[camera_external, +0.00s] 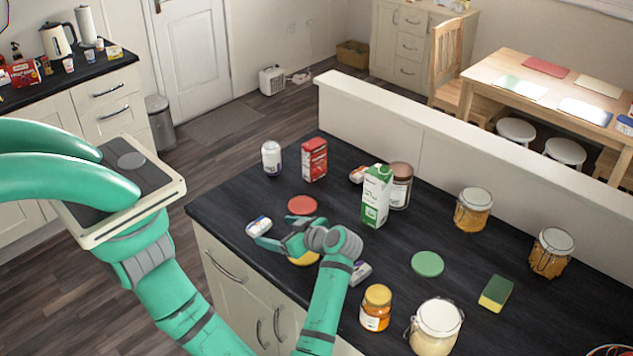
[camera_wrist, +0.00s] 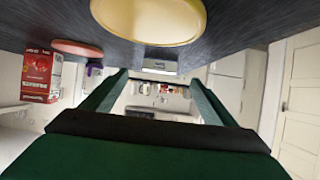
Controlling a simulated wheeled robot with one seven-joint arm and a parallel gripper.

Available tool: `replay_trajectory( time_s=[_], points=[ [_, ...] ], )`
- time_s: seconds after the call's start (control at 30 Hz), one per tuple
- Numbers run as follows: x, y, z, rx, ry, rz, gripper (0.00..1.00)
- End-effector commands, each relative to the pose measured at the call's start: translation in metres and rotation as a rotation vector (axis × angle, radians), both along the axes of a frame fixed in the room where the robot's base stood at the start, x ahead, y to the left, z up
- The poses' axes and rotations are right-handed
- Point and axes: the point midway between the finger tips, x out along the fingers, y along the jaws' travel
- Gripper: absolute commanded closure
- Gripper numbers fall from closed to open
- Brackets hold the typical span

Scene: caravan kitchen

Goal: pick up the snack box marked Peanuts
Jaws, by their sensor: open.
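No label reading Peanuts can be made out. A small white-and-dark box (camera_external: 259,226) lies flat near the counter's edge. A small pale box (camera_wrist: 160,66) shows just beyond my fingertips in the wrist view, apparently the same one. My gripper (camera_external: 272,237) is open and empty, low over the counter beside the box, its fingers pointing left toward it. In the wrist view my fingers (camera_wrist: 158,80) are spread wide. Other small packets lie right of my wrist (camera_external: 361,272) and by the milk carton (camera_external: 357,174). A red box (camera_external: 314,160) stands upright farther back.
A yellow disc (camera_wrist: 145,18) lies under my gripper, with a red disc (camera_external: 302,205) behind it. A white bottle (camera_external: 271,158), milk carton (camera_external: 376,196) and several jars stand around. A green disc (camera_external: 427,264) and sponge (camera_external: 496,293) lie right. The counter's front edge is close.

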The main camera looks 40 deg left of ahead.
Motion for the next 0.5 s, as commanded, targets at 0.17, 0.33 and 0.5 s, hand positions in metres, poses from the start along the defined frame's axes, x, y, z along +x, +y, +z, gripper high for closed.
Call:
replay_trajectory(
  time_s=[0.17, 0.33, 0.5],
  points=[
    [0.0, 0.017, -0.008, 0.001, 0.0, 0.001, 0.2],
    [-0.001, 0.027, -0.012, 0.0, -0.001, 0.002, 0.2],
    [-0.001, 0.05, -0.019, 0.002, 0.0, 0.004, 0.2]
  ],
)
